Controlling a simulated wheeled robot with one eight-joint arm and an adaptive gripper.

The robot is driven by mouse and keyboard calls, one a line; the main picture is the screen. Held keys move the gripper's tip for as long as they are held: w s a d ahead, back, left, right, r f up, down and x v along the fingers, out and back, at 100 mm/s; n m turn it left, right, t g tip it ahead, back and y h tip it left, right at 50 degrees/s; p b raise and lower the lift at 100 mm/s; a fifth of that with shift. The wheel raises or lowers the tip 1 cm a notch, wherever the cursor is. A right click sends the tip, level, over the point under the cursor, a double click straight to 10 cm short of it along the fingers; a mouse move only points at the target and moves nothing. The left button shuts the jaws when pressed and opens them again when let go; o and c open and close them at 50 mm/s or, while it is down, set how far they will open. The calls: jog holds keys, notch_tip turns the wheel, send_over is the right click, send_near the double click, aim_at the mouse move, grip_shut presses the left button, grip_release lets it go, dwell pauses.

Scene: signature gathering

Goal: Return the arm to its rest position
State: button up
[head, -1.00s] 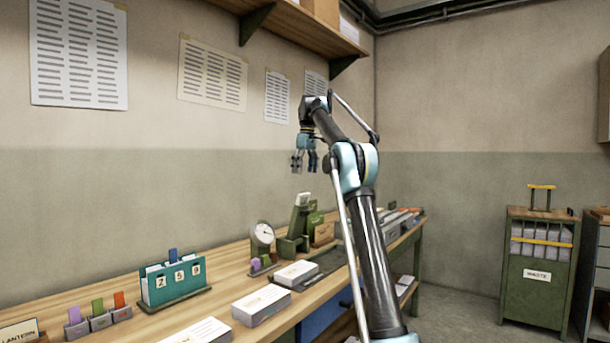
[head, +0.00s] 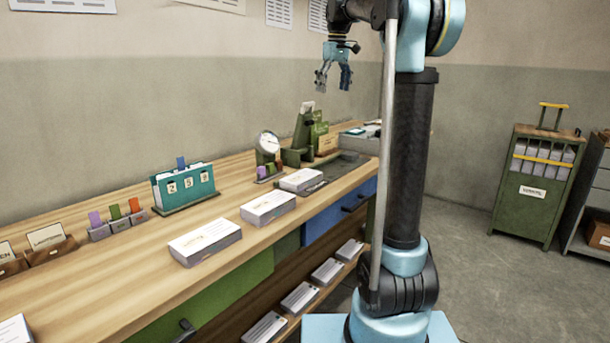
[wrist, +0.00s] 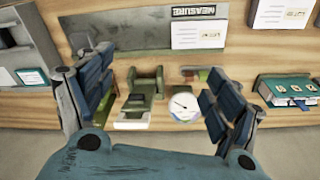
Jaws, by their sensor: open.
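My gripper (head: 334,78) hangs in the air above the far part of the workbench, pointing down, with its fingers apart and nothing between them. My arm rises from its base at the lower right, bends near the top of the head view and reaches left to the gripper. In the wrist view the two fingers of my gripper (wrist: 160,100) stand wide apart at left and right. Between them, below, show a green stand (wrist: 143,90) and a round white dial (wrist: 184,106) on the bench.
The wooden workbench (head: 105,283) carries paper stacks (head: 204,241), a teal number holder (head: 184,187) and small coloured tabs (head: 115,215). A dark mat (head: 335,170) lies near the dial. A green waste cabinet (head: 533,190) stands at the right. Open floor (head: 470,270) lies between.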

jog(key=s+d+f+m, duration=0.2)
jog(key=s+d+f, duration=0.1)
jog(key=s+f, duration=1)
jog(key=s+d+f+m, duration=0.2)
jog(key=s+d+f, duration=0.1)
jog(key=s+f, duration=1.1)
jog(key=s+d+f+m+t, duration=0.1)
jog(key=s+d+f+m, duration=0.1)
jog(key=s+f, duration=1.1)
jog(key=shift+s+d+f+m, duration=0.35)
jog(key=shift+s+d+m, duration=0.05)
jog(key=shift+s, duration=0.15)
jog(key=shift+w+f, duration=0.2)
jog(key=shift+w, duration=0.3)
